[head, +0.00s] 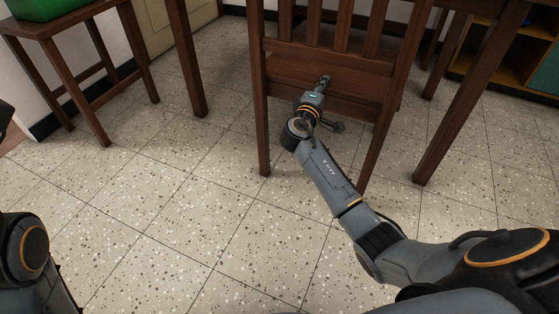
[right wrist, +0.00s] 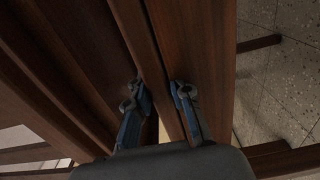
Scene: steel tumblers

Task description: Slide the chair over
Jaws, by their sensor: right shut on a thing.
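The dark wooden chair (head: 261,110) stands upright on the floor at the top middle of the head view, its slatted back towards me. My right gripper (head: 323,82) reaches to the lower part of the chair's back and is shut on a wooden rail there. In the right wrist view its two fingers (right wrist: 158,92) lie on either side of a brown wooden bar of the chair (right wrist: 166,50). The fingertips are hard to make out in the head view.
A dark wooden stool (head: 75,35) with a green thing (head: 40,8) on it stands at the upper left. Long wooden legs (head: 470,90) stand beside the chair. A shelf unit (head: 495,60) is at the upper right. The speckled tile floor (head: 190,200) in front is clear.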

